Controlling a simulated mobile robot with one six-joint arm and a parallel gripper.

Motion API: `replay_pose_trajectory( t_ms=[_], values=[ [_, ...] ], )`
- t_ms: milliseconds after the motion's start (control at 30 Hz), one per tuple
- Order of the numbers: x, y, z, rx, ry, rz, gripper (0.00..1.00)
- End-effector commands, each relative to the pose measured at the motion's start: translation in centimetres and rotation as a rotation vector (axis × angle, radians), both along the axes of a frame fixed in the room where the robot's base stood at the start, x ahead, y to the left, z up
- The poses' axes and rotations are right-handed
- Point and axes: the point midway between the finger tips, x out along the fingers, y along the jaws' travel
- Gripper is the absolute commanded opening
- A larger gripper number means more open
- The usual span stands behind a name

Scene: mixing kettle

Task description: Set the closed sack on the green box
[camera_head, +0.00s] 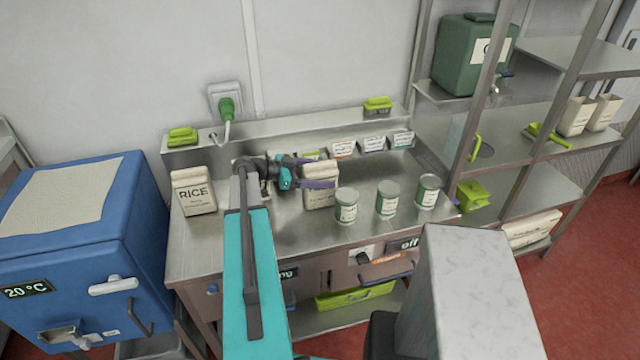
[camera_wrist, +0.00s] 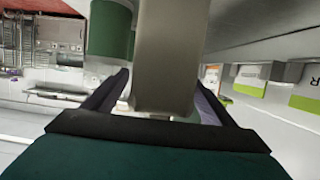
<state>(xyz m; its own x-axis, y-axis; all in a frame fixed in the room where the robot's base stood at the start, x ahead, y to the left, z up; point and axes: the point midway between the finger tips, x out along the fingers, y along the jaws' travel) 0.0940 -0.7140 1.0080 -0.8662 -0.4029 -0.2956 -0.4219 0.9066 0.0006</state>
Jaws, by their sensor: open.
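A pale sack (camera_head: 321,190) stands on the steel worktop at my gripper. A second sack marked RICE (camera_head: 194,194) stands upright at the left end of the worktop. I cannot tell for sure which sack is closed. My gripper (camera_head: 312,173) is open, with its fingers on either side of the middle sack. In the wrist view, a grey-brown body that looks like this sack (camera_wrist: 167,55) fills the space between the fingers (camera_wrist: 165,85). Contact cannot be told.
Several green-and-white cans (camera_head: 388,199) stand right of the middle sack. A blue cabinet (camera_head: 70,225) is at the left. A steel rack (camera_head: 530,130) at the right holds a dark green dispenser (camera_head: 470,60) and pale sacks (camera_head: 576,116). Small cartons (camera_head: 373,145) line the worktop's back.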

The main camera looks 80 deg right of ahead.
Motion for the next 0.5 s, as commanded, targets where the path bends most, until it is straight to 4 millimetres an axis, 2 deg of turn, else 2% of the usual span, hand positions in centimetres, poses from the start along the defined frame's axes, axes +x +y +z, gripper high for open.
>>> replay_pose_trajectory(
  t_ms=[500],
  values=[
    [0.02, 0.0, -0.03, 0.0, 0.0, 0.001, 0.78]
  ],
)
